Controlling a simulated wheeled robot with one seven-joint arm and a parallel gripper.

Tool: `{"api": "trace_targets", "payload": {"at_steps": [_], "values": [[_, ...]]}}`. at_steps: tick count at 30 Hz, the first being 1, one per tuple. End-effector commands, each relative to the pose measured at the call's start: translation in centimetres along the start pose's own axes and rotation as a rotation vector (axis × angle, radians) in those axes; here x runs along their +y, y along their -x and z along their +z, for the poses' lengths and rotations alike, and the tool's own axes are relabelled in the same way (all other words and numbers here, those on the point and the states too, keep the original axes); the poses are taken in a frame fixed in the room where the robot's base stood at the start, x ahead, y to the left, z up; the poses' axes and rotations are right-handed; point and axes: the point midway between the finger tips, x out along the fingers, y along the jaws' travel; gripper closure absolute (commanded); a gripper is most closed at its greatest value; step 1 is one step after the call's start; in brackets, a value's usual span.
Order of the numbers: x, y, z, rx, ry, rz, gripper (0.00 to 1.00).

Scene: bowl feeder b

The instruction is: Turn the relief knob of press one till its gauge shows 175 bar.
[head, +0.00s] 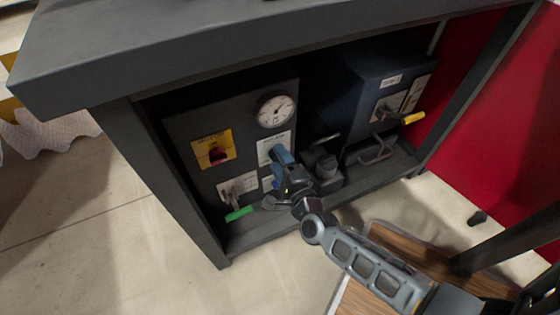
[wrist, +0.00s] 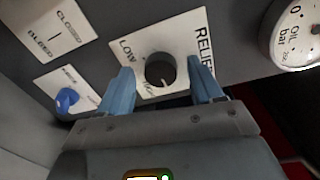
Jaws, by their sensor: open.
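The relief knob (wrist: 160,72) is a dark round knob on a white plate marked LOW and RELIEF in the wrist view. My gripper (wrist: 159,66) is open, with one blue finger on each side of the knob; I cannot tell if either touches it. In the head view my gripper (head: 279,156) is at the panel below the gauge and hides the knob. The round white gauge (head: 276,110) sits upper right on the dark panel (head: 183,127); its needle is too small to read. In the wrist view the gauge (wrist: 292,38), marked OIL bar, is cut off.
A yellow plate with a red switch (head: 217,154) and a green-handled lever (head: 239,213) are left of my gripper. A blue knob (wrist: 67,98) is nearby. A dark bench top (head: 230,45) overhangs. A second unit with a yellow-handled lever (head: 412,118) stands right.

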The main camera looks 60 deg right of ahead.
Motion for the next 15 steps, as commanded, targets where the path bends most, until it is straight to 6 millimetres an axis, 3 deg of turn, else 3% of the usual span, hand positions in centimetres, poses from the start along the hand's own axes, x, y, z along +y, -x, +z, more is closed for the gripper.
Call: {"api": "trace_targets", "payload": {"at_steps": [5,15], "values": [[-0.1,1.6,0.0,-0.001,0.001,0.003,0.35],[0.0,6.8,0.0,-0.001,0.000,0.003,0.35]]}}
